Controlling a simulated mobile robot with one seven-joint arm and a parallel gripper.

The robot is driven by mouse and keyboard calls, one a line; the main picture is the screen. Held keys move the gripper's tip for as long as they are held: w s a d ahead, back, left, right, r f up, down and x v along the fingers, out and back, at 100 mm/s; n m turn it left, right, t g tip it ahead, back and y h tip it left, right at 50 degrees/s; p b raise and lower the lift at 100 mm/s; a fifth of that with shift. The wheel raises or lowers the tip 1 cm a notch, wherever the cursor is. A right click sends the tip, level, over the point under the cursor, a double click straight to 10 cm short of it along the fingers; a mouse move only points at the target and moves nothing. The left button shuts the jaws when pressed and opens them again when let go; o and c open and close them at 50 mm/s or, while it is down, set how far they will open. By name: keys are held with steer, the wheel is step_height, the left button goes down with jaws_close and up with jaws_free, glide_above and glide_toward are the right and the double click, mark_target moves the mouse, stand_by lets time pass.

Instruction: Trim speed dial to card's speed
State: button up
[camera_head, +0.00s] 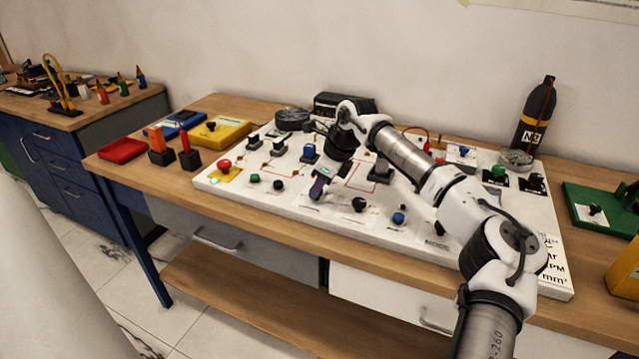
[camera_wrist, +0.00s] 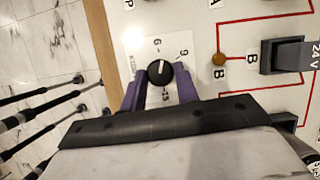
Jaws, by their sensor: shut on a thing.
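The speed dial is a round black knob (camera_wrist: 160,73) with a white pointer line, on a white scale plate (camera_wrist: 142,47) in the wrist view. The digits 6, 9 and what looks like 15 show around it. The pointer is up in that picture, roughly towards the 6. My gripper (camera_wrist: 160,80) has its purple fingers on either side of the knob, shut on it. In the head view my gripper (camera_head: 317,188) is low at the front part of the white panel (camera_head: 290,204) and hides the dial. I cannot make out a card giving a speed.
A red mushroom button (camera_head: 224,165) and several dark knobs stand along the panel's front. A black switch block (camera_wrist: 284,55) is right of the dial in the wrist view. A black bottle (camera_head: 533,115) stands behind. The panel's front edge is close to my gripper.

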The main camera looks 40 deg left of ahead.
steer(key=o, duration=1)
steer(key=shift+c, duration=0.2)
steer(key=shift+r, duration=0.1)
steer(key=b+v, duration=0.2)
steer(key=v, duration=1.1)
steer(key=shift+r, duration=0.3)
